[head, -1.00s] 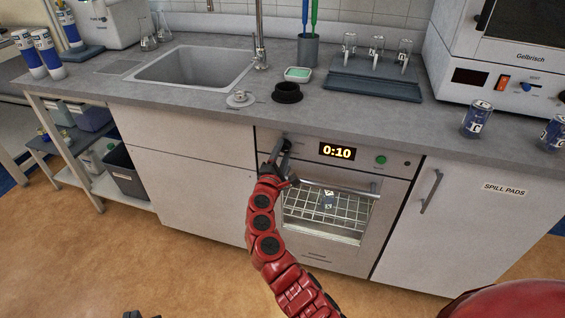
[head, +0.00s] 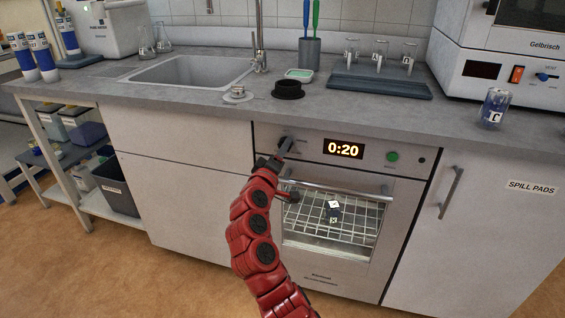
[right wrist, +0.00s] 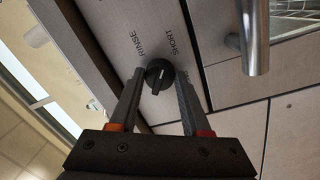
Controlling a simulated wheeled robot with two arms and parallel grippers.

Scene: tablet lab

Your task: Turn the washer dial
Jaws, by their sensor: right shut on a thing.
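My left gripper is out of view.
A green button (head: 392,157) is right of the display. The washer door's bar handle (head: 345,190) runs just below the panel and shows close to the fingers in the wrist view. The counter (head: 215,108) overhangs above, with a black ring (head: 288,90) on it.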

